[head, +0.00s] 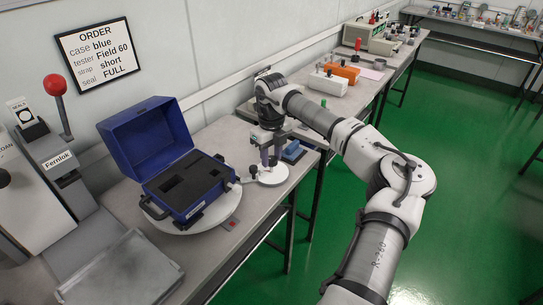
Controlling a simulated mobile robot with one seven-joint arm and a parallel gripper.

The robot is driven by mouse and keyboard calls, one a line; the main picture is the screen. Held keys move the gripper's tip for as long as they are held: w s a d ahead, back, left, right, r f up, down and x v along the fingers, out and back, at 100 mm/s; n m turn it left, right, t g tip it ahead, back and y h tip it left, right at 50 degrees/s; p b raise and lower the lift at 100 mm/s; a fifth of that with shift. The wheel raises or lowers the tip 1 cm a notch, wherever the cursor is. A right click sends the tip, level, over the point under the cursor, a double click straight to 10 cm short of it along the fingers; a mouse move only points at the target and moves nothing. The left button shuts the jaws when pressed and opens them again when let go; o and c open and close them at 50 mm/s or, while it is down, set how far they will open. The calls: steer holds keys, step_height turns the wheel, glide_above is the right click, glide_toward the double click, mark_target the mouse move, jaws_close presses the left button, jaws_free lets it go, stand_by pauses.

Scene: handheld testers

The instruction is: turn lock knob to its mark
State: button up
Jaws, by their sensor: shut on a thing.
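My gripper (269,160) points down over a small white round base (268,181) just right of the turntable. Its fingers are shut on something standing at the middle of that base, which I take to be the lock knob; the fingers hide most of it. A small dark-topped piece (253,170) shows at the left of the fingers. I cannot make out the knob's mark or how far the knob is turned. An open blue case (188,198) with dark foam stands on the white turntable (218,219), left of the gripper.
A lever machine with a red ball handle (55,85) stands at the left. A clear-lidded tray (120,270) lies at the front left. A blue item (292,151) is behind the gripper. Orange (341,72) and white (327,83) cases lie farther back. An order sign (97,54) hangs above.

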mark_target(271, 159)
steer(key=m+b, duration=0.1)
steer(key=m, duration=0.3)
steer(key=shift+m, duration=0.3)
steer(key=m+b, duration=0.1)
steer(key=m, duration=0.2)
steer(key=shift+m, duration=0.4)
steer(key=m, duration=0.3)
steer(key=shift+b, duration=0.35)
steer(key=shift+m+b, duration=0.35)
steer(key=shift+m, duration=1.65)
steer(key=o, duration=1)
step_height(271, 159, up, 14)
steer(key=shift+b, duration=0.4)
